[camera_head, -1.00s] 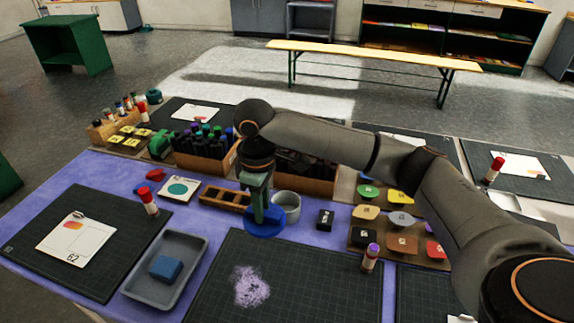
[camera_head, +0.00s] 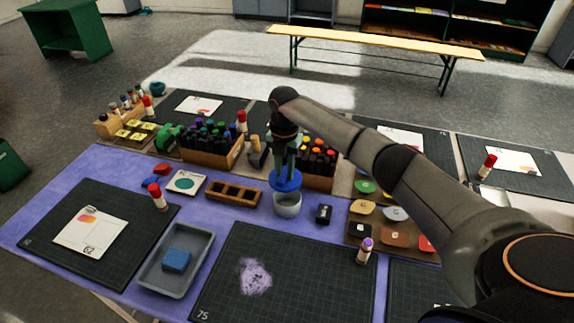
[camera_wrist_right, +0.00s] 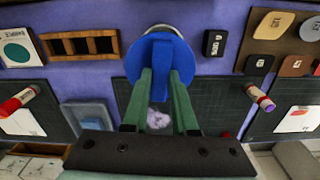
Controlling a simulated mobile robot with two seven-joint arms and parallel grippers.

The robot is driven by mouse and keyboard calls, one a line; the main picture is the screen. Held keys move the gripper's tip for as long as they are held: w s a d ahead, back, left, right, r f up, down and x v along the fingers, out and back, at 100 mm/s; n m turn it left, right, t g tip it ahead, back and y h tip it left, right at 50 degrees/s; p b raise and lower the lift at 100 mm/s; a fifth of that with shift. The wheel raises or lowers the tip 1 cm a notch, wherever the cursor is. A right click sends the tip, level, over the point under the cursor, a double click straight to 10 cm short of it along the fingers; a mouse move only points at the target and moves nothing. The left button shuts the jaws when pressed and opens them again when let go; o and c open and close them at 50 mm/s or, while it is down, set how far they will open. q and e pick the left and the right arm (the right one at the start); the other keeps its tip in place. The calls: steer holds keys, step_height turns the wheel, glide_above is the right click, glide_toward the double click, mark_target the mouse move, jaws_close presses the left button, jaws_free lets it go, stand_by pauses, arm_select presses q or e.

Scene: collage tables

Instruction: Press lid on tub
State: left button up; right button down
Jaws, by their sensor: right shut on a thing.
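The tub (camera_head: 288,206) is a small grey-white pot standing on the purple cloth, right of the wooden slotted tray. My right gripper (camera_head: 286,168) is shut on the blue round lid (camera_head: 285,181) and holds it above the tub, close to its rim. In the right wrist view the lid (camera_wrist_right: 160,58) lies between the two green fingers (camera_wrist_right: 162,76), and only a sliver of the tub's rim (camera_wrist_right: 165,30) shows beyond it. I cannot tell whether the lid touches the rim. My left gripper is not in view.
The wooden slotted tray (camera_head: 234,194) stands left of the tub and a small black block (camera_head: 323,214) stands right of it. Crates of markers (camera_head: 212,148) stand behind. A dark cutting mat (camera_head: 310,265) lies in front, with a glue stick (camera_head: 364,250) on its right side.

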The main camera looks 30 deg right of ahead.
mark_target(287, 186)
steer(key=shift+d+f+n, duration=0.3)
steer(key=shift+d+n, duration=0.05)
steer(key=shift+n, duration=0.25)
steer(key=shift+f+b, duration=2.75)
steer(key=shift+f, duration=0.4)
steer(key=shift+r+p, duration=0.1)
steer(key=shift+p, duration=0.4)
steer(key=shift+f, duration=0.2)
steer(key=shift+p, duration=0.35)
steer(key=c, duration=0.6)
jaws_free()
steer(key=shift+o, duration=0.2)
